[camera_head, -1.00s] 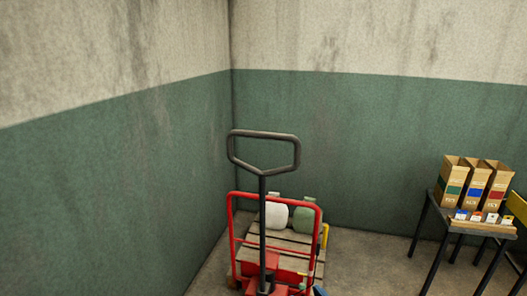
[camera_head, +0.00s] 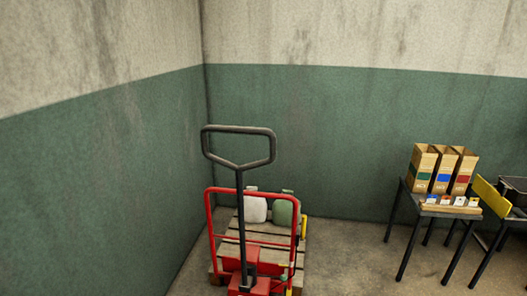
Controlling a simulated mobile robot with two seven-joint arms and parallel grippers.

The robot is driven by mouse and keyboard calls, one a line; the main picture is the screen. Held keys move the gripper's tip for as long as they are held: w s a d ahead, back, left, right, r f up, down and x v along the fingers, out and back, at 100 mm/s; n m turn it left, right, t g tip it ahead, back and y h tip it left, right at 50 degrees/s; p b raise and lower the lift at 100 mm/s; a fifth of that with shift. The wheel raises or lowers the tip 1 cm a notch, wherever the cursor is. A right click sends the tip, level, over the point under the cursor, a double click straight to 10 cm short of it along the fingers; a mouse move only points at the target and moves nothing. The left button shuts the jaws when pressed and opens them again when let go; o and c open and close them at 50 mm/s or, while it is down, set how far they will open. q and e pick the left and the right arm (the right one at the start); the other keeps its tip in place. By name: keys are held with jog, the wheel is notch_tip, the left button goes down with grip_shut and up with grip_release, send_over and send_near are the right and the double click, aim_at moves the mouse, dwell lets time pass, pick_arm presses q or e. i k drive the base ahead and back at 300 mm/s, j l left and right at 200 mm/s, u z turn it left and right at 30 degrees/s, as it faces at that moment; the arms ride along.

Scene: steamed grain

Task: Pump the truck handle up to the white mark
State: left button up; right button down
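The truck handle (camera_head: 240,212) is a dark upright bar topped by a closed loop grip (camera_head: 238,130). It rises from the red pallet truck (camera_head: 209,223), whose red tube frame stands in front of a wooden pallet (camera_head: 271,227). The handle looks close to upright. I cannot make out a white mark; a small yellow part (camera_head: 304,227) shows at the frame's right side. Neither of my grippers is in view, and nothing touches the handle.
A white sack or jug (camera_head: 256,209) and a green one (camera_head: 282,212) stand on the pallet. A dark table (camera_head: 403,197) at right holds several cartons (camera_head: 443,169) and small boxes. A yellow panel (camera_head: 491,197) is beside it. Walls close in behind and left; floor between truck and table is clear.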

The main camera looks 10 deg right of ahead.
aim_at(239, 170)
jog(key=i+l+u, duration=0.15)
jog(key=u, duration=0.25)
jog(key=i+l+u, duration=0.15)
jog(key=l+u, duration=0.25)
jog(key=i+l+u, duration=0.15)
jog(key=l, duration=0.2)
jog(key=i+l+u, duration=0.15)
jog(key=l, duration=0.25)
